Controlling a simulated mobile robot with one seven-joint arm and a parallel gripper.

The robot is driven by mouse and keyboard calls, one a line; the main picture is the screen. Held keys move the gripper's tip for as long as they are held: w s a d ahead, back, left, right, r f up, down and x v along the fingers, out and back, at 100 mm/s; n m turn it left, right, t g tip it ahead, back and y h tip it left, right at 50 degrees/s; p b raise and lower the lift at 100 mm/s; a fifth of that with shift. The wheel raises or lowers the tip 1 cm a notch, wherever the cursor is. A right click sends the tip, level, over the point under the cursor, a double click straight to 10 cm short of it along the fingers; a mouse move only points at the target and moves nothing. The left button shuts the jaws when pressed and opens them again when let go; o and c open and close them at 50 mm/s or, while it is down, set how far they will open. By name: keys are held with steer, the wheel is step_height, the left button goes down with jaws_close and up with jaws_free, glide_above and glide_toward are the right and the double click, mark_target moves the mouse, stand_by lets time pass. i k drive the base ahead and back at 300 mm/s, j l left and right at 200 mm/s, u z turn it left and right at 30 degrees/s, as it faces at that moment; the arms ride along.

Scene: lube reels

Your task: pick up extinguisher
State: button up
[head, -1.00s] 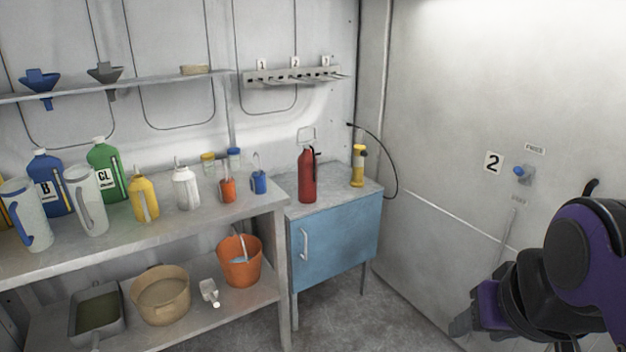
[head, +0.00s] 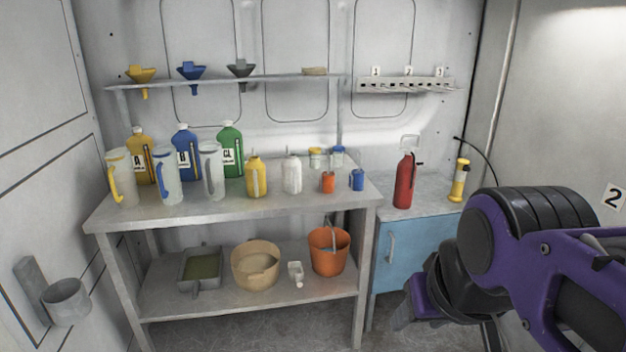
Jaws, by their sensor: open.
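The red extinguisher (head: 404,182) stands upright on top of the blue cabinet (head: 400,249), right of the workbench. Its dark handle and hose side faces right. My arm fills the lower right of the head view, and the end of it with my gripper (head: 402,318) shows low in front of the cabinet. The gripper is apart from the extinguisher, below it and nearer to me. Its fingers are small and partly hidden by the arm, and I see nothing held in them.
A yellow hand pump (head: 458,180) stands right of the extinguisher, with a black hose behind. A grey workbench (head: 225,212) on the left holds jugs and bottles. An orange bucket (head: 328,256) sits on its lower shelf. A hook rack (head: 405,86) hangs above the cabinet.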

mark_target(406, 170)
steer(key=i+j+z, duration=0.1)
steer(key=i+z, duration=0.15)
steer(key=i, duration=0.25)
steer(key=i+j+z, duration=0.2)
steer(key=i, duration=0.25)
steer(key=i+z, duration=0.2)
steer(key=i, duration=0.4)
